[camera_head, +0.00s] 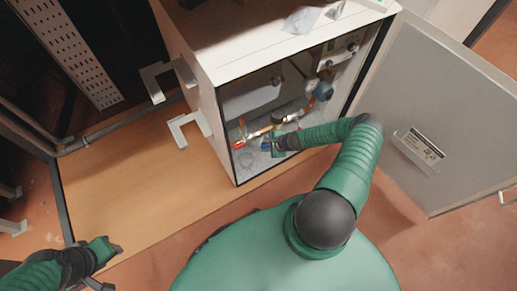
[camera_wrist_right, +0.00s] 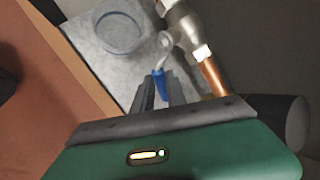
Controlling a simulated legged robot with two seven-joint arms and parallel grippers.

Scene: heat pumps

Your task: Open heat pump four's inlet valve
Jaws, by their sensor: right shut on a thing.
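The heat pump cabinet (camera_head: 205,112) stands open, with pipes and valves inside. My right gripper (camera_head: 270,146) reaches into its lower part. In the right wrist view, my right gripper (camera_wrist_right: 161,92) is shut on a blue valve handle (camera_wrist_right: 158,83), with a finger on each side. The handle hangs from a metal valve (camera_wrist_right: 181,32) joined to a copper pipe (camera_wrist_right: 213,77). A red handle (camera_head: 238,144) shows left of my right gripper in the head view. My left gripper (camera_head: 113,249) is low at the left, away from the cabinet; its jaws are unclear.
The open grey door (camera_head: 430,115) stands to the right of my right arm. White brackets (camera_head: 187,130) stick out from the cabinet's left side. A grey slab (camera_wrist_right: 105,60) with a ring mark lies beneath the valve. The wooden board (camera_head: 130,175) at left is clear.

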